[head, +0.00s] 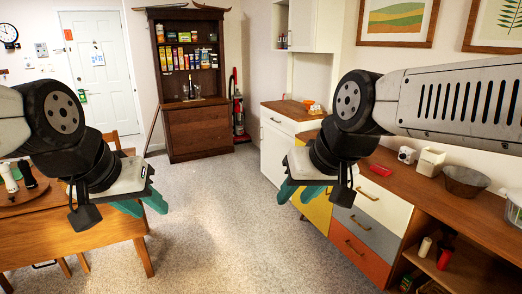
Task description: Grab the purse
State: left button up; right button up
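No thing in view is clearly recognisable as a purse. A small flat red item (381,170) lies on top of the wooden sideboard (440,196) at the right, but it is too small to tell what it is. My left gripper (153,211) hangs in the air beside the wooden table at the left, with its teal fingers apart and nothing between them. My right gripper (291,202) hangs in front of the sideboard drawers, left of the red item and apart from it. Its teal fingers are also apart and empty.
A dark hutch (198,130) with boxes stands at the back. A white container (430,161) and a grey bowl (466,180) stand on the sideboard. The wooden table (60,240) is at the left. The middle floor is clear.

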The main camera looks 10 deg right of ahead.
aim_at(383, 171)
jog(key=i+l+z, duration=0.2)
jog(key=i+z, duration=0.2)
jog(key=i, duration=0.15)
jog(key=i+z, duration=0.35)
jog(key=i, duration=0.25)
jog(key=i+l, duration=0.65)
jog(key=l, duration=0.3)
jog(key=i+l, duration=0.35)
jog(key=l+u, duration=0.05)
jog(key=l, duration=0.05)
